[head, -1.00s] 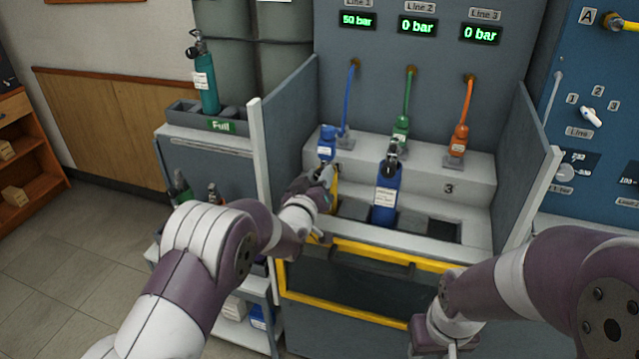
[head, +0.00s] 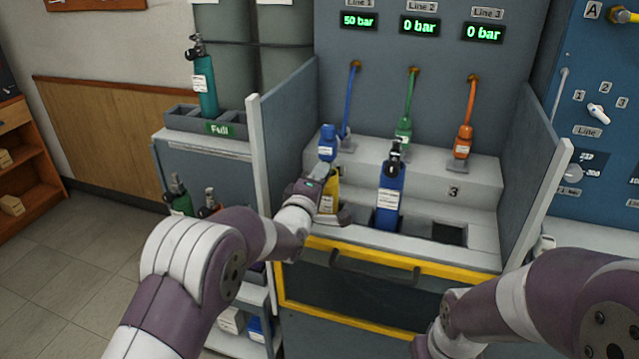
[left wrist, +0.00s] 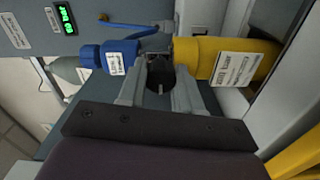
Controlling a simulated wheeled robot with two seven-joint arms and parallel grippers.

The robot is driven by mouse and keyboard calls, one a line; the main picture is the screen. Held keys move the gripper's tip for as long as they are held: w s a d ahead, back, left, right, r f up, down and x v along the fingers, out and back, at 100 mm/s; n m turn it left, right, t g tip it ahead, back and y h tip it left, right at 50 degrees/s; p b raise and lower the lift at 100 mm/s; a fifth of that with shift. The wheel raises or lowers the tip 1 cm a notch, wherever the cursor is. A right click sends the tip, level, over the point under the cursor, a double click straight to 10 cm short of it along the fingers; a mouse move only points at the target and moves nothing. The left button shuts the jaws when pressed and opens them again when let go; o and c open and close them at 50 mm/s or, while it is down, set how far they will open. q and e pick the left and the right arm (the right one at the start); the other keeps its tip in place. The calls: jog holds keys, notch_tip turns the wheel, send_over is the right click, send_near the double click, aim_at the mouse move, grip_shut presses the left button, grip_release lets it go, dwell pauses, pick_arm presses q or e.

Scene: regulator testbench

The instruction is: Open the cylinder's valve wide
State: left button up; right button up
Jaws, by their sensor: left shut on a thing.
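A yellow cylinder (head: 328,204) stands in the bench's left slot, below the Line 1 display (head: 358,20), which reads 50 bar. A blue regulator (head: 328,146) sits at its top, with a blue hose (head: 350,98) behind it. My left gripper (head: 318,178) is at the cylinder's neck. In the left wrist view, the yellow cylinder (left wrist: 218,58) lies to the right and the blue regulator (left wrist: 110,56) to the left. Between them, my left gripper (left wrist: 160,82) is shut on the dark valve knob (left wrist: 159,74), partly hidden by the fingers. My right gripper is out of view.
A blue cylinder (head: 390,190) stands in the middle slot; the right slot (head: 450,233) is empty. Green (head: 404,132) and orange (head: 463,142) connectors rest on the step behind. Side panels (head: 283,140) and a yellow-framed front (head: 400,254) enclose the bench.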

pick_arm(q)
jog(key=n+b, duration=0.1)
jog(key=n, duration=0.3)
jog(key=shift+f+n, duration=0.1)
jog(key=shift+n, duration=0.6)
jog(key=o, duration=1)
jog(key=shift+o, duration=0.2)
jog(key=v, duration=1.2)
jog(key=shift+s, duration=0.35)
jog(key=shift+a, duration=0.1)
